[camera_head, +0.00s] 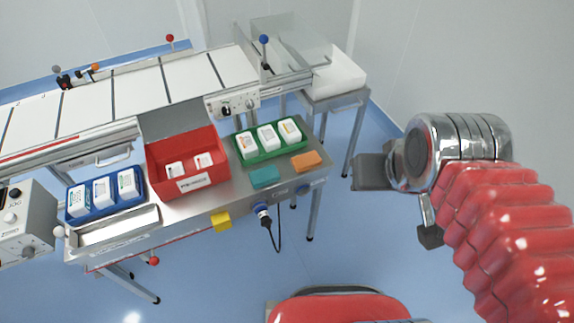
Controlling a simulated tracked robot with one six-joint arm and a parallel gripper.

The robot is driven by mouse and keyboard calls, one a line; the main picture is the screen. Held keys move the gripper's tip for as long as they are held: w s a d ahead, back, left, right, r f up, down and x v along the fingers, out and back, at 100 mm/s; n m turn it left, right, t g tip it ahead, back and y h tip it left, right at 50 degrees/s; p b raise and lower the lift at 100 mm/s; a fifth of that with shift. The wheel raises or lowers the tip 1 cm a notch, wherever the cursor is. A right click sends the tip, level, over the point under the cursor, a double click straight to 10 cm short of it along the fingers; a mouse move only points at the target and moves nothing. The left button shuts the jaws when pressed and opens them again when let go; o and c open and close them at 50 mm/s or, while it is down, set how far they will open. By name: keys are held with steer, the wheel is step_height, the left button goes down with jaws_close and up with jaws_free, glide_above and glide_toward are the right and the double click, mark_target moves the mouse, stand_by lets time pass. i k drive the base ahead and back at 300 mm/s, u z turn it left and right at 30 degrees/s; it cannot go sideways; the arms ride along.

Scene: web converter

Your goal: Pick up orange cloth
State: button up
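The orange cloth (306,160) is a small folded flat block. It lies on the right end of the steel table top, near the front edge, just right of a similar teal cloth (264,177). My gripper (402,205) is in the air to the right of the table, beyond its right end and clear of the orange cloth. Dark end parts show at the left of and below the shiny wrist. Nothing is seen held in it, but the view does not show clearly whether its fingers are open or shut.
A green tray (281,152) with white packs stands right behind the cloths. A red bin (208,181) and a blue tray (131,203) stand further left on the table. A white tub (340,77) is on a stand behind. Floor right of the table is clear.

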mark_target(300, 163)
steer(key=u, duration=1.15)
steer(key=i, duration=1)
steer(key=u, duration=0.05)
